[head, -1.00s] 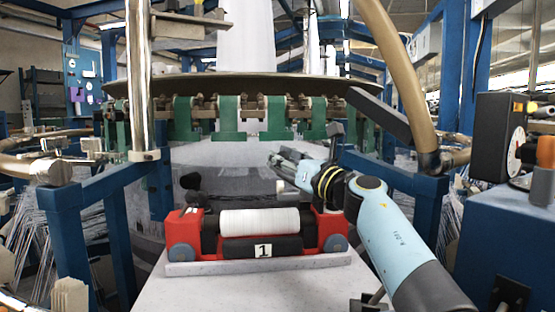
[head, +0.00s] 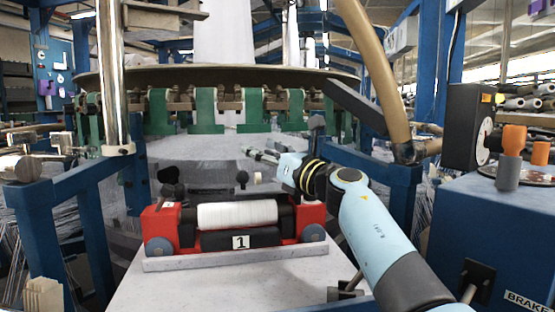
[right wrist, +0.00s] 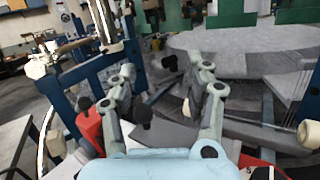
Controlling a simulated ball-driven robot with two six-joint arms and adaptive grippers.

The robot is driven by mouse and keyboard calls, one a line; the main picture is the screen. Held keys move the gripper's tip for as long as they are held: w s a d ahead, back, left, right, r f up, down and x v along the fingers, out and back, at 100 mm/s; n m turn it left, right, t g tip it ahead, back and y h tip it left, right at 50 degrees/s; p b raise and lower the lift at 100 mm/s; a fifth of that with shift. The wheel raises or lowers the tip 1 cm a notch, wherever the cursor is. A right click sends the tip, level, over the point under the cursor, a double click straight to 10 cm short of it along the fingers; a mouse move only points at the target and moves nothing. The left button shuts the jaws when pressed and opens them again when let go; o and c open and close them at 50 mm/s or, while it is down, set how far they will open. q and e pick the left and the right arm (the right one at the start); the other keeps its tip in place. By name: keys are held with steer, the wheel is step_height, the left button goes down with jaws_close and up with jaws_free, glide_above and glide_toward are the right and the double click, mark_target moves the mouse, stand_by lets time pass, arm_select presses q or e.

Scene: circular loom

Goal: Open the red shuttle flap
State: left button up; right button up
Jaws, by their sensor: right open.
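The red shuttle (head: 312,217) stands on a pale grey surface in the middle of the head view. It carries a white spool (head: 237,214) and a label "1" (head: 241,242). Red parts of it (right wrist: 88,127) also show at the left of the right wrist view. I cannot single out its flap. My right gripper (head: 258,155) is above and behind the spool, apart from it. In the right wrist view (right wrist: 163,72) its two fingers are spread with nothing held between them. A black knob (right wrist: 142,114) shows between them, lower in the picture. My left gripper is not in view.
The loom ring with green brackets (head: 208,105) spans the back. Blue frame beams (head: 60,195) stand left and right, with a metal post (head: 112,75) at left. A blue box (head: 500,235) with a dial and orange knob stands at right.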

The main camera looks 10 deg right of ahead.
steer(key=v, duration=1.1)
steer(key=shift+d, duration=0.15)
steer(key=shift+s, duration=0.1)
